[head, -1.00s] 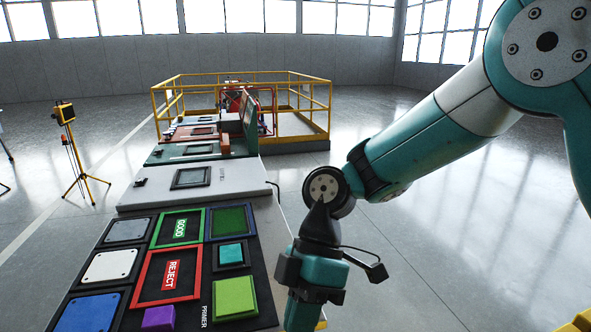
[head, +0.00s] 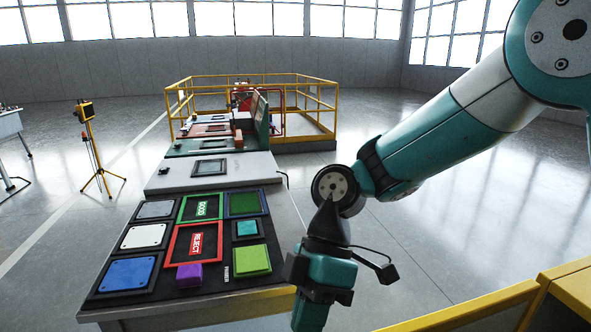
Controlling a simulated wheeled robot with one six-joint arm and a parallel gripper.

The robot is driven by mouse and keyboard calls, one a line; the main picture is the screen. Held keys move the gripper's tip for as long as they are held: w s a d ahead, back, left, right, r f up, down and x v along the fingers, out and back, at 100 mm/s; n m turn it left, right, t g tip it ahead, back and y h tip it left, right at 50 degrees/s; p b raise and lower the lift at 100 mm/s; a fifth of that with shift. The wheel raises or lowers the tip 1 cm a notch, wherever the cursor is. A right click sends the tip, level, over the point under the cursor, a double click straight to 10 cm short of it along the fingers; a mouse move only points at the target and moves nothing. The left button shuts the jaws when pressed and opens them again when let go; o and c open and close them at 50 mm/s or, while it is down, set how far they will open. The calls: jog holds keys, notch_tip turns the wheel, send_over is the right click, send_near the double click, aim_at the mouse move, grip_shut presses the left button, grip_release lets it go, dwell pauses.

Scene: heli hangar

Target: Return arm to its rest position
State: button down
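My teal and grey arm reaches in from the upper right of the head view and bends down at the wrist. Its wrist end (head: 322,275) hangs just right of the workbench's near right corner, apart from the items on the bench. The fingertips are cut off or hidden at the lower edge, so I cannot see whether my gripper is open or holds anything.
The workbench (head: 190,308) bears a green GOOD frame (head: 181,209), a red REJECT frame (head: 170,247), coloured plates and a purple block (head: 189,275). A yellow rail (head: 480,305) crosses the lower right. A yellow tripod (head: 91,150) stands left. Open floor lies right of the bench.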

jog(key=s+d+r+m+t, duration=0.3)
jog(key=s+d+r+m, duration=0.1)
jog(key=d+m, duration=0.2)
jog(key=s+d+r+m+t+y, duration=0.1)
jog(key=s+d+r+m+t, duration=0.2)
jog(key=d+m, duration=0.4)
jog(key=shift+s+d+r+m, duration=0.25)
jog(key=shift+s+r+m, duration=0.1)
jog(key=shift+s+m, duration=0.5)
